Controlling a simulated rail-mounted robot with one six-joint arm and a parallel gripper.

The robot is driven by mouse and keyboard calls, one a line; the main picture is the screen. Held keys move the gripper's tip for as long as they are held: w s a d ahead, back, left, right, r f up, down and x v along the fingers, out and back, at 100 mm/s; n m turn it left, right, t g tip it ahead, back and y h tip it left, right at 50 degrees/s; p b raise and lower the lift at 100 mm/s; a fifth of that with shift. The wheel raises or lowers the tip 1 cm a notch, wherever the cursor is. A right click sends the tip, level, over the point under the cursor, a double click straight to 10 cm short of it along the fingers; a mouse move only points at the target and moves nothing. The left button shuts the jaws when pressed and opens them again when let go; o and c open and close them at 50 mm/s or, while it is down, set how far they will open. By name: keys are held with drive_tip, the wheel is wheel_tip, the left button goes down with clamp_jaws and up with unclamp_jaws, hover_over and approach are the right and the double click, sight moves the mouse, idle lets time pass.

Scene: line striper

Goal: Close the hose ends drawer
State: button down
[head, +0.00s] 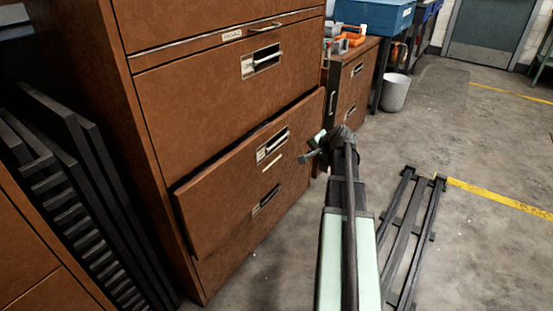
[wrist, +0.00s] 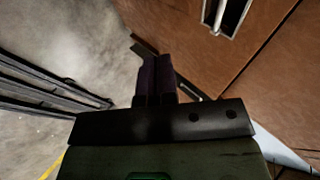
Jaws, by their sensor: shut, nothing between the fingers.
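A brown cabinet (head: 160,130) stands left of centre in the head view. One of its lower drawers (head: 225,185) is pulled partly out, with a dark gap along its top edge. This drawer has a recessed metal handle (head: 272,146) and a pale strip below it; I cannot read a hose ends label. My gripper (head: 310,153) is in front of the cabinet, just right of the open drawer's handle. In the wrist view my gripper's dark fingers (wrist: 156,80) are together and empty, beside a brown panel (wrist: 265,75) with a handle (wrist: 230,12). Whether they touch it is unclear.
A closed drawer (head: 265,203) is below the open one. A dark metal frame (head: 408,235) lies on the floor at right. Black racks (head: 75,190) lean at left. A smaller brown cabinet (head: 355,75) and a grey bin (head: 395,92) stand behind. Floor at right is mostly clear.

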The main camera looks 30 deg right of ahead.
wheel_tip(320, 180, down, 6)
drive_tip(key=s+t+y+b, duration=0.1)
drive_tip(key=t+y+b, duration=0.1)
drive_tip(key=t+b, duration=0.15)
drive_tip(key=n+t+y, duration=0.1)
drive_tip(key=t+y, duration=0.3)
drive_tip(key=y, duration=0.1)
approach(267, 133)
drive_tip(key=x, duration=0.7)
drive_tip(key=shift+w+a+f, duration=0.1)
drive_tip(key=shift+w, duration=0.15)
